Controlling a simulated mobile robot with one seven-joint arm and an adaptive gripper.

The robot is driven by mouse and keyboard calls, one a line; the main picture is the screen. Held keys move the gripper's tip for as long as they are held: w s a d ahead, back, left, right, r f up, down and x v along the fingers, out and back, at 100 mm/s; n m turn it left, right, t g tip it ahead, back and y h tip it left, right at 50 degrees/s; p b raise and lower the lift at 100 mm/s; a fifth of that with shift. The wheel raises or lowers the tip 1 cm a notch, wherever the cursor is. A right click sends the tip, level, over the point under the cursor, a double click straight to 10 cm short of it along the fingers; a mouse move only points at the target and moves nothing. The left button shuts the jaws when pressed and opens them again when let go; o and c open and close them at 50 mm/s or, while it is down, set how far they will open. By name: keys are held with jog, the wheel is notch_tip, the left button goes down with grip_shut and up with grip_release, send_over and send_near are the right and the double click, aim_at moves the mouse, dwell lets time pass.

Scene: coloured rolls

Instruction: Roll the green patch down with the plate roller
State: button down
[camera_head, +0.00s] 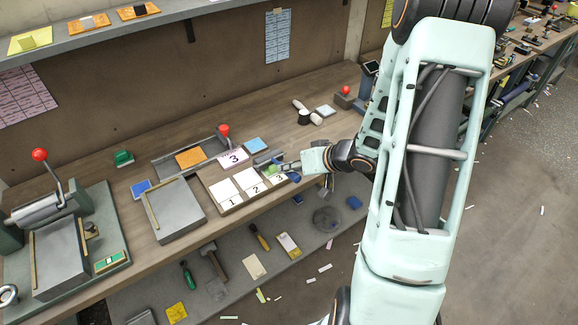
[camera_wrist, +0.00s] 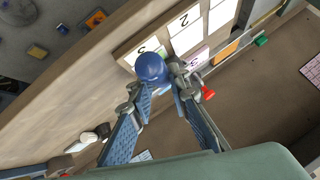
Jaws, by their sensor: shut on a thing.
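My gripper (camera_head: 289,166) reaches in from the right over the right end of the tray with numbered cards (camera_head: 232,208). In the wrist view my gripper (camera_wrist: 158,88) is shut on the plate roller (camera_wrist: 151,67), whose rounded blue end shows between the fingertips. In the head view only a small grey and blue part of the roller (camera_head: 266,158) shows by card 3. The green patch (camera_head: 270,170) shows at the upper part of card 3 (camera_head: 279,178), close to the fingertips. In the wrist view the roller hides most of this card and the patch. Contact between roller and patch cannot be told.
Cards 1 (camera_head: 230,203) and 2 (camera_head: 254,189) lie left of card 3. Behind are a pink card (camera_head: 233,157), a blue pad (camera_head: 256,144) and an orange pad (camera_head: 190,158). A red-knobbed lever (camera_head: 224,130) stands up nearby. A lower shelf (camera_head: 300,250) holds tools.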

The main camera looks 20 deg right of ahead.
jog(key=shift+w+a+p, duration=0.2)
jog(key=shift+w+p, duration=0.1)
jog(key=shift+w, duration=0.4)
jog(key=shift+s+d, duration=0.25)
jog(key=shift+s, duration=0.55)
jog(key=shift+w+a+p, duration=0.25)
jog(key=shift+w+p, duration=0.4)
jog(key=shift+w, duration=0.15)
jog(key=shift+s+d, duration=0.25)
jog(key=shift+s, duration=0.55)
jog(key=shift+w+a+p, duration=0.3)
jog(key=shift+w+p, duration=0.3)
jog(key=shift+w, duration=0.2)
jog(key=shift+s+d, duration=0.3)
jog(key=shift+s, duration=0.55)
